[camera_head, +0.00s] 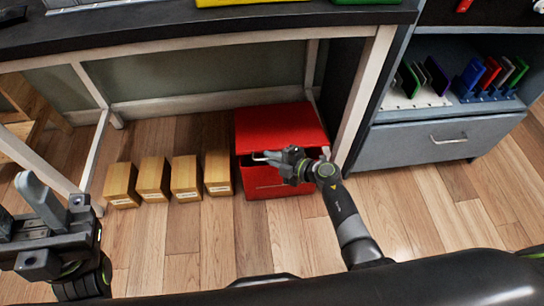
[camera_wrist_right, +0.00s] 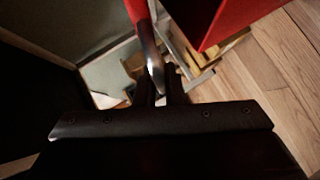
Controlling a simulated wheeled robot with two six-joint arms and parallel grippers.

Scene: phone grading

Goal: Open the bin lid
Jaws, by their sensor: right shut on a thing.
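The red bin (camera_head: 279,185) stands on the floor under the table's right end. Its red lid (camera_head: 280,127) is tilted up at the front, and a dark gap shows between lid and body. My right gripper (camera_head: 268,158) is at the bin's front, shut on the lid's metal handle (camera_wrist_right: 155,62). The handle runs between the two fingers in the right wrist view, with red surfaces above. The gripper hides part of the gap. My left gripper (camera_head: 24,205) is at the left edge of the head view, open and empty, away from the bin.
Several wooden blocks (camera_head: 154,179) with labels stand in a row left of the bin. A white table leg (camera_head: 362,100) is close on its right. A grey cabinet (camera_head: 420,142) with a drawer and racked phones stands farther right. Wood floor in front is clear.

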